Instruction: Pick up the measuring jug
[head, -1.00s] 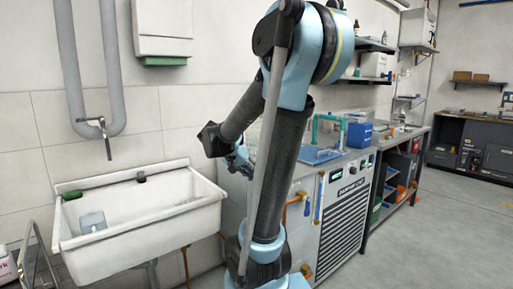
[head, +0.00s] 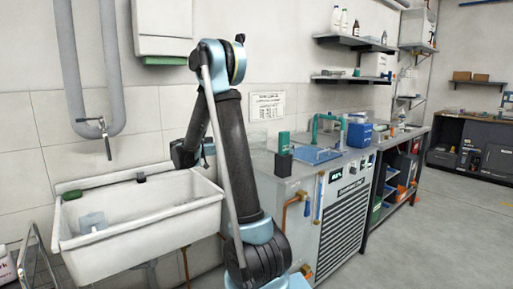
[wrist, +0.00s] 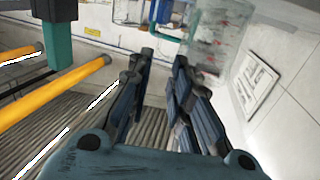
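A clear container with red markings, which looks like the measuring jug (wrist: 222,38), shows at the top of the wrist view, beyond and to the right of my fingertips. In the head view its place on the counter is mostly hidden by my arm; only a faint clear shape shows there. My gripper (wrist: 164,58) has its two dark fingers apart, with nothing between them. The fingers do not touch the clear container. In the head view the gripper is largely hidden behind my arm, above the right end of the sink.
A white sink (head: 140,228) holds a pale blue translucent object (head: 92,222). A wall sign (wrist: 258,84) is right of my fingers. Orange bars (wrist: 60,92) cross the left.

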